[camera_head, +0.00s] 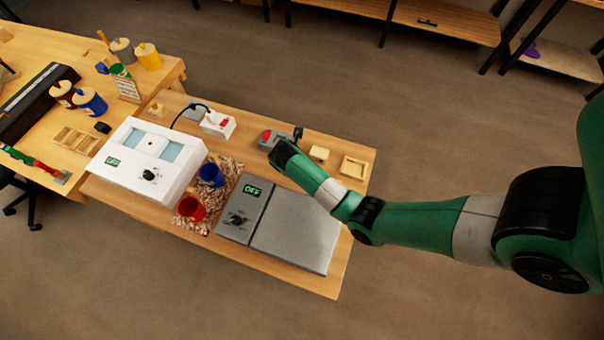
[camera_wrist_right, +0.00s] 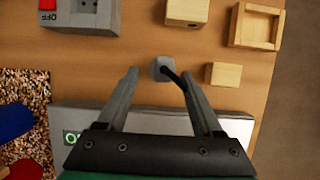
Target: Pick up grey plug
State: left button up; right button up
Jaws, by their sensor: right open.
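The grey plug (camera_wrist_right: 162,68) lies on the wooden bench in the right wrist view, with a black cable running from it toward the lower right. My right gripper (camera_wrist_right: 158,74) is open, its two fingertips apart on either side of the plug; I cannot tell whether they touch it or how high they are. In the head view my right gripper (camera_head: 281,152) is over the bench beside the grey socket box (camera_head: 270,138), which has a red switch. The plug is not clear there. My left gripper is not in view.
A grey device (camera_head: 262,220) showing OFF lies in front of my right gripper. Wooden blocks (camera_wrist_right: 222,74) and a wooden tray (camera_wrist_right: 240,42) are close by. The white device (camera_head: 140,185), red cup (camera_head: 190,208) and blue cup (camera_head: 211,175) stand farther left.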

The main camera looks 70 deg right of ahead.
jog(key=x, duration=0.1)
jog(key=b+x, duration=0.1)
jog(key=x, duration=0.2)
jog(key=shift+s+d+f+b, duration=0.1)
jog(key=shift+s+f+b, duration=0.25)
jog(key=shift+f+b, duration=0.05)
grip_shut()
